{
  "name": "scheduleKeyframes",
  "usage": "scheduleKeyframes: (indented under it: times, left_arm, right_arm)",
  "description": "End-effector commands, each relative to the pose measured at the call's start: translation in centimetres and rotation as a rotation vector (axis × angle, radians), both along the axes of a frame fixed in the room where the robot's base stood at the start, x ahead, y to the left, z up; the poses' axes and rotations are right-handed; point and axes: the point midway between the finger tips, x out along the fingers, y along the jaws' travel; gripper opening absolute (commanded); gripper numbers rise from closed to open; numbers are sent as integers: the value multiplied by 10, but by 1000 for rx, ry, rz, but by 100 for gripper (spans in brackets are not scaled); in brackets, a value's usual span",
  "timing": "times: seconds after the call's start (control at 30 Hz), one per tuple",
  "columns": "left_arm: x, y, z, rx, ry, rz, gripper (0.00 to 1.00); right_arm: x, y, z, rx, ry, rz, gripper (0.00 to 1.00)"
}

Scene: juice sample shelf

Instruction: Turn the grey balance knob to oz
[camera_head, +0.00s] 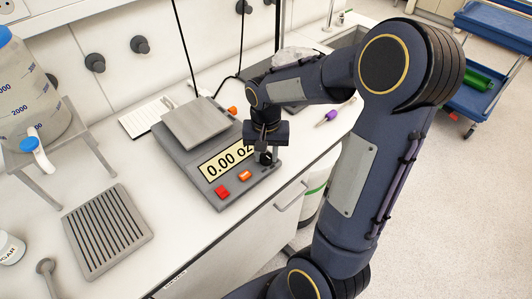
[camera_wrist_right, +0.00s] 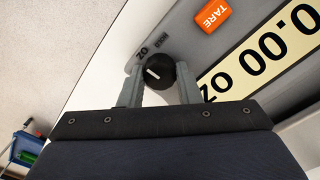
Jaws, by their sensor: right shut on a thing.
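The balance (camera_head: 177,151) stands on the bench with a flat grey weighing pan (camera_head: 197,123). Its display (camera_head: 226,158) reads 0.00 oz. The balance knob (camera_wrist_right: 159,71) looks near black in the right wrist view, with a white pointer mark. The mark slants up and left, toward the side where a printed "oz" label sits. My right gripper (camera_head: 265,154) is over the front right corner of the balance; its fingers (camera_wrist_right: 160,88) are shut on the knob, one on each side. My left gripper is not in view.
A red button (camera_head: 222,192) and orange TARE button (camera_head: 245,176) sit beside the knob. A grey slotted tray (camera_head: 106,230) and a jug on a stand (camera_head: 67,160) are at left. A purple-capped tube (camera_head: 328,117) lies behind my right arm. The bench edge is close.

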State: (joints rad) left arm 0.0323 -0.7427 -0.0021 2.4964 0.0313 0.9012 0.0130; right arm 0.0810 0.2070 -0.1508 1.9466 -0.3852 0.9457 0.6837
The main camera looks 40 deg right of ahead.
Motion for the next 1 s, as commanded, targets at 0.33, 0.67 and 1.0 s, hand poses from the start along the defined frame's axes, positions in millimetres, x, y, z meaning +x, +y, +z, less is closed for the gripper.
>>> scheduleKeyframes:
  times: [0.33,0.67,1.0]
  left_arm:
    - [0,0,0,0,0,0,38]
    - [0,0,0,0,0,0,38]
    - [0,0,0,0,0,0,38]
  right_arm:
    - [1,0,1,-1,-3,-11,8]
    - [0,0,1,-1,-2,-10,52]
    - [1,0,11,-1,-4,-9,52]
